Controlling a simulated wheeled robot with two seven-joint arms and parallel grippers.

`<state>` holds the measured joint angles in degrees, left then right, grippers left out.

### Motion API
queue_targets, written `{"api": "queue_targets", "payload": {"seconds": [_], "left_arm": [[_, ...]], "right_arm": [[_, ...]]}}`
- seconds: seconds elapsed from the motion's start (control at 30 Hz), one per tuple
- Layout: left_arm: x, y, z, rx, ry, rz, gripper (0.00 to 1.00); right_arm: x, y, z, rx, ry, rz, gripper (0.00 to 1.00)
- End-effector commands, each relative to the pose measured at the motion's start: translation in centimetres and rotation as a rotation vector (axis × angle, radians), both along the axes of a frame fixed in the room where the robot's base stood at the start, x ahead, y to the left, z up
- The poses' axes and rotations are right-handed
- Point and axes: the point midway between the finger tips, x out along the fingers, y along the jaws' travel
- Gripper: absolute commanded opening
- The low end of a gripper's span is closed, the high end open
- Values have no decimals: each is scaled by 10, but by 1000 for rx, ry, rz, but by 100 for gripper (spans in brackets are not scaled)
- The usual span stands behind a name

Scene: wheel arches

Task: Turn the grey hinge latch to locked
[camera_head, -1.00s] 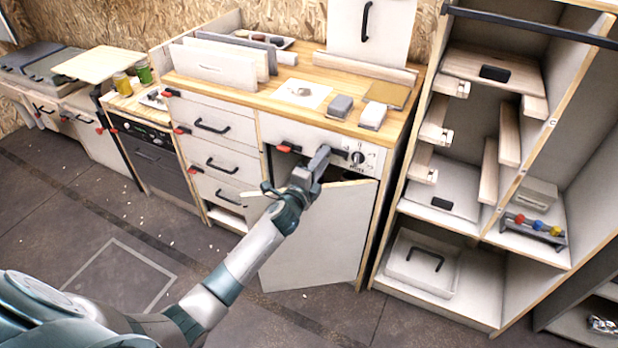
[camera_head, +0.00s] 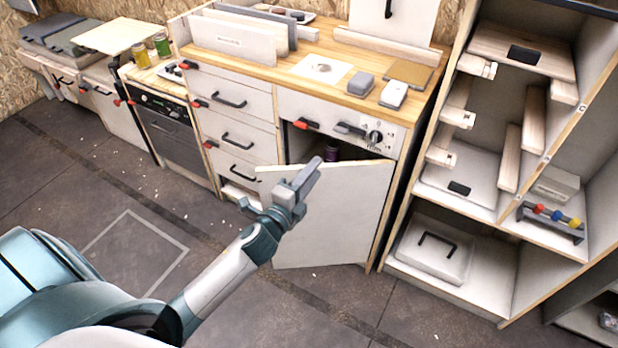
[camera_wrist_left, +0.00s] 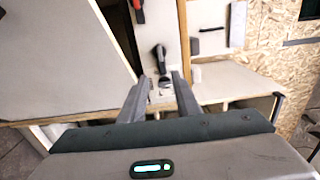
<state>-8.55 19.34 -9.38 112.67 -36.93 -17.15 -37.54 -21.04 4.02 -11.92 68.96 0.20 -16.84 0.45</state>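The grey hinge latch (camera_head: 350,128) sits on the white front panel (camera_head: 318,109) under the wooden counter, just left of a black dial (camera_head: 375,137). Its lever lies roughly along the panel in the head view. In the left wrist view a dark lever that looks like this latch (camera_wrist_left: 160,58) shows beyond the fingers. My left gripper (camera_head: 308,172) is in front of the half-open cabinet door, below the latch and apart from it. In the left wrist view its fingers (camera_wrist_left: 160,92) are spread with nothing between them. My right gripper is not in view.
A white cabinet door (camera_head: 340,215) stands open below the panel. A red latch (camera_head: 306,124) is on the same panel, left of the grey one. Drawers (camera_head: 228,140) are to the left, and a tall shelf unit (camera_head: 450,282) to the right. The floor in front is mostly clear.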

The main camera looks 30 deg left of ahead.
Motion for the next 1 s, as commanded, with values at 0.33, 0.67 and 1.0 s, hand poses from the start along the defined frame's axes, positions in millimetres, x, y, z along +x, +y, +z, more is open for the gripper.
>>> {"api": "queue_targets", "payload": {"seconds": [0.33,0.67,1.0], "left_arm": [[-16,1,1,1,0,0,30],[-16,1,1,1,0,0,30],[-19,0,-29,-63,56,8,30]], "right_arm": [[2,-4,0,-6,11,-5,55],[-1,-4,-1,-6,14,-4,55],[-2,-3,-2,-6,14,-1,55]]}}
